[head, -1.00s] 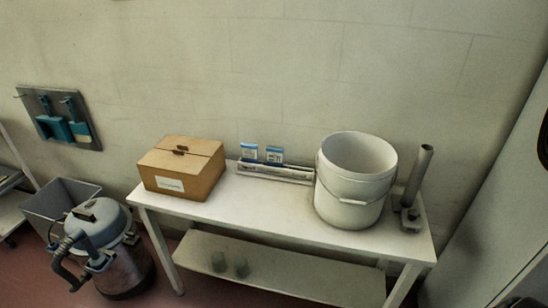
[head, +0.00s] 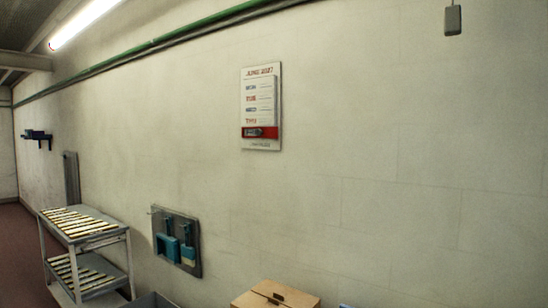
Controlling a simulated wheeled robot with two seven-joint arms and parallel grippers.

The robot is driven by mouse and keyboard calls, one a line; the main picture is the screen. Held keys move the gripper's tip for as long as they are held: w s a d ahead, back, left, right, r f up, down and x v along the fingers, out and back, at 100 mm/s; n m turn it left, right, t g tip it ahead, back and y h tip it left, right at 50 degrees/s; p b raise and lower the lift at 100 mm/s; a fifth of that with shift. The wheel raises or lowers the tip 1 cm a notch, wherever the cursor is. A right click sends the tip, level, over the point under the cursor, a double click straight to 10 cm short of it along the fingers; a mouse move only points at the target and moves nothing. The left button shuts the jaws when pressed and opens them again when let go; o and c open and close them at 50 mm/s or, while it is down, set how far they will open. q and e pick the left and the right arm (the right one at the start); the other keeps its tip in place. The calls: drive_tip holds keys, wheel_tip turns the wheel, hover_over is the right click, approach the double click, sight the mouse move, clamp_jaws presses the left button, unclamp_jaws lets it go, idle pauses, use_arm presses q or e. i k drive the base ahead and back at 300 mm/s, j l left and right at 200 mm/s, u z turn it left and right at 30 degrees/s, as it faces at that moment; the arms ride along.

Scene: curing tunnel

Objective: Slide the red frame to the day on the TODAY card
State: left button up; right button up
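A white wall calendar (head: 263,83) hangs on the pale block wall in the head view, headed with a month and year. Rows reading MON, TUE, WED and THU run down it in blue and red print. The red frame (head: 272,132) sits across the calendar near its bottom, below the THU row. The text inside its window is too small to read. A small blue-topped card edge (head: 345,306) shows at the bottom of the picture, mostly cut off; I cannot tell whether it is the TODAY card. Neither of my grippers is in view.
A grey trolley (head: 128,240) with striped shelves stands at the lower left. A board (head: 198,262) with blue tools hangs on the wall. A green pipe (head: 180,38) runs along the upper wall.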

sight(272, 132)
drive_tip(key=i+j+u, duration=0.1)
drive_tip(key=u, duration=0.4)
drive_tip(key=i+u, duration=0.45)
drive_tip(key=k, duration=0.1)
